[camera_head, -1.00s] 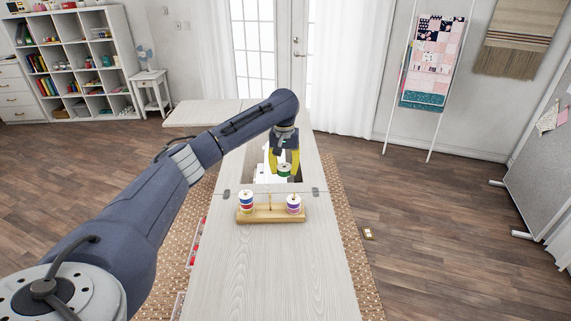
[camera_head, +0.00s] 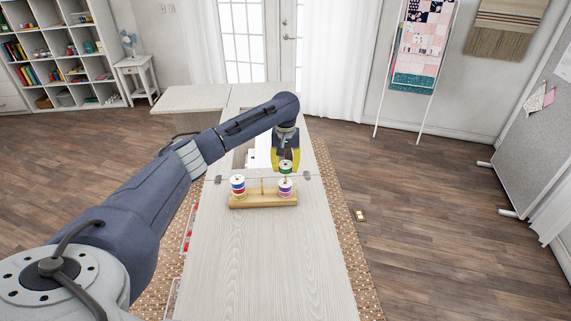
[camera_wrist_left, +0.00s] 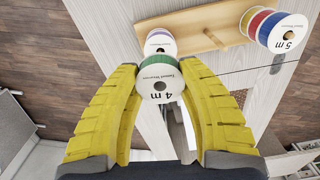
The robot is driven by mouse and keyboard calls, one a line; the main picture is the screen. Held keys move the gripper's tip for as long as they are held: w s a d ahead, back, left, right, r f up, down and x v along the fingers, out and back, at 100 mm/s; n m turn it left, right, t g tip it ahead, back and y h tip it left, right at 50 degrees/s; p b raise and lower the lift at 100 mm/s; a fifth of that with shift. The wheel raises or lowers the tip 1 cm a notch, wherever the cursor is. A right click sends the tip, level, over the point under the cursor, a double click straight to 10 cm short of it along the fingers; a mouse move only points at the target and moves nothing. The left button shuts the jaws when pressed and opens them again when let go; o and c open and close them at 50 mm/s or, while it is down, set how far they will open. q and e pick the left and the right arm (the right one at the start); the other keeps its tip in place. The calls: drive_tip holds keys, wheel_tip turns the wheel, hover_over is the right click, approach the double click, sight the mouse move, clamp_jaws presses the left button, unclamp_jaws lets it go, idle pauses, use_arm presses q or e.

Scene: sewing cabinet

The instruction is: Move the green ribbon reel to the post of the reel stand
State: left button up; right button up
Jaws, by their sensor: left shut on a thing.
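The green ribbon reel (camera_head: 285,167) has white flanges and is held between the yellow fingertips of my left gripper (camera_head: 285,163). In the left wrist view the green reel (camera_wrist_left: 160,81) shows its "4 m" face, with a fingertip on either side. The wooden reel stand (camera_head: 263,201) lies on the cabinet top, nearer to the head camera than the gripper. Its bare middle post (camera_head: 262,187) stands between two loaded places. In the head view the green reel appears just above and behind the right-hand purple and white reel (camera_head: 286,188). My right gripper is out of view.
Behind the stand is an opening in the cabinet top (camera_head: 240,158), with a white machine partly visible. The near cabinet top (camera_head: 260,260) is clear.

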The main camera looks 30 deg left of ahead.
use_arm(q)
drive_tip(key=shift+f, duration=2.3)
idle(0.5)
drive_tip(key=o, duration=1.1)
drive_tip(key=shift+c, duration=0.2)
drive_tip(key=shift+r, duration=0.1)
wheel_tip(320, 180, up, 12)
